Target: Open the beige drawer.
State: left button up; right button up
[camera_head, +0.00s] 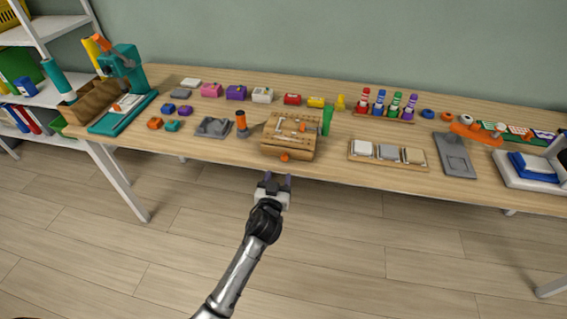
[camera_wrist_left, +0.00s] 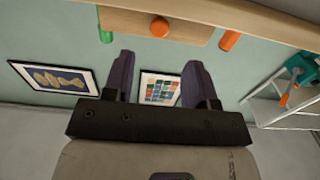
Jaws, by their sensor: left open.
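The beige drawer (camera_head: 272,151) is the front of a small wooden box at the table's front edge, with a round orange knob (camera_head: 285,157). Its front looks flush with the box. In the left wrist view the drawer front (camera_wrist_left: 125,22) and knob (camera_wrist_left: 159,27) appear upside down at the top, beyond the fingers. My left gripper (camera_head: 274,179) is in front of the table edge, just short of the knob and apart from it. Its purple fingers are open and empty, also in the left wrist view (camera_wrist_left: 157,64). My right gripper is not in view.
A green cylinder (camera_head: 327,121) stands right of the box, and an orange-topped one (camera_head: 241,123) left of it. A grey tray (camera_head: 213,127) lies further left. A wooden tray (camera_head: 364,157) with three blocks lies to the right. The floor (camera_head: 350,240) before the table is clear.

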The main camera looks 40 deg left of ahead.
aim_at(284, 159)
pick_arm(q)
jog(key=b+x, duration=0.1)
jog(key=x, duration=0.6)
jog(key=shift+w, duration=0.25)
jog(key=shift+c, duration=0.5)
grip_shut()
jog(key=shift+s, duration=0.1)
